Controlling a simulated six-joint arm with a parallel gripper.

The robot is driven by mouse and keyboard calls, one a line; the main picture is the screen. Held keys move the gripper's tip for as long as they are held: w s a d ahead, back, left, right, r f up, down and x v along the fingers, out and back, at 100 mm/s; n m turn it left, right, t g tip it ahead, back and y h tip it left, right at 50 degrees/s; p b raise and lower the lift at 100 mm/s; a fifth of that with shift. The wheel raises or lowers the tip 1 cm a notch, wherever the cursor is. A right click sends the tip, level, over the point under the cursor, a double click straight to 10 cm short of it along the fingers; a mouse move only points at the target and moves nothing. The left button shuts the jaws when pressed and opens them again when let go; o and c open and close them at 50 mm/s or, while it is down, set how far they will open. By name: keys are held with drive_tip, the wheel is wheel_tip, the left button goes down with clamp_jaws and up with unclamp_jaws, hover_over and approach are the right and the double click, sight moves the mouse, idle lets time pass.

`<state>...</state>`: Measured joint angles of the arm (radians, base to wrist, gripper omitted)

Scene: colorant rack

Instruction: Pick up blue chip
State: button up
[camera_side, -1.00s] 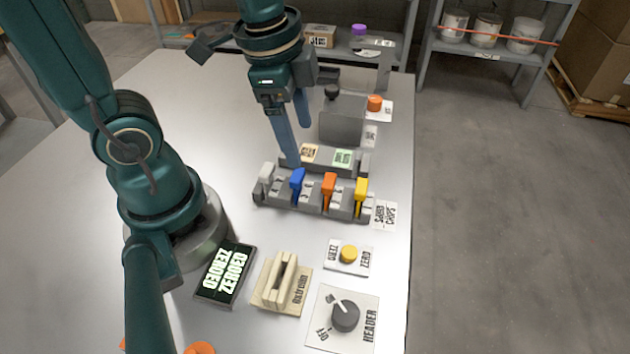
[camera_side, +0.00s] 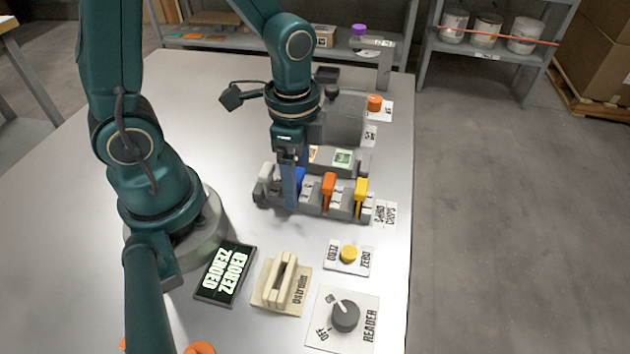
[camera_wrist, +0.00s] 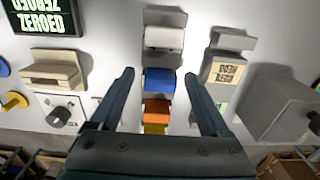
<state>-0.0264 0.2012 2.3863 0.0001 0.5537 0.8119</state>
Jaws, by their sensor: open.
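The blue chip (camera_side: 300,175) stands in the grey rack (camera_side: 338,211), between a white chip (camera_side: 265,173) and an orange chip (camera_side: 328,182). In the side view my gripper (camera_side: 289,200) is down at the rack and its fingers hide most of the blue chip. In the wrist view the blue chip (camera_wrist: 160,83) lies between the two spread fingers of my gripper (camera_wrist: 160,75), with room on both sides. The gripper is open and empty. I cannot tell whether a finger touches the rack.
A yellow chip (camera_side: 361,190) stands at the rack's right end. Behind the rack is a grey block with labels (camera_side: 343,158). In front are a lit display (camera_side: 224,272), a cream holder (camera_side: 282,283), a yellow button (camera_side: 349,254) and a dark knob (camera_side: 345,316).

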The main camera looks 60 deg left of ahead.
clamp_jaws()
drive_tip(key=shift+r, duration=0.1)
